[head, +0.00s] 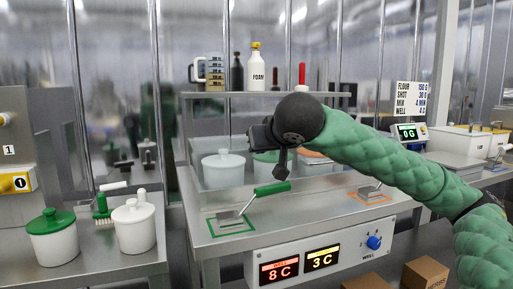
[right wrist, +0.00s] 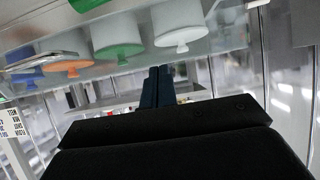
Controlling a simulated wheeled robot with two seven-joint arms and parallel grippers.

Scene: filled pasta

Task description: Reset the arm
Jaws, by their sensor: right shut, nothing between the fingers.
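My right arm, in a green quilted sleeve, comes in from the right in the head view. Its right gripper (head: 282,163) hangs in front of the lidded tubs at the middle of the steel counter. In the right wrist view my right gripper (right wrist: 158,86) has its two dark fingers together with nothing between them. A green-handled scoop (head: 262,196) lies on the counter just below and left of the gripper, apart from it. My left gripper is not in view.
A white-lidded tub (head: 223,168), a green-lidded one and an orange-lidded one stand in the well behind the gripper. A shelf (head: 215,95) with bottles runs above. A display panel (head: 318,255) is on the counter's front. A green-lidded tub (head: 54,240) stands at left.

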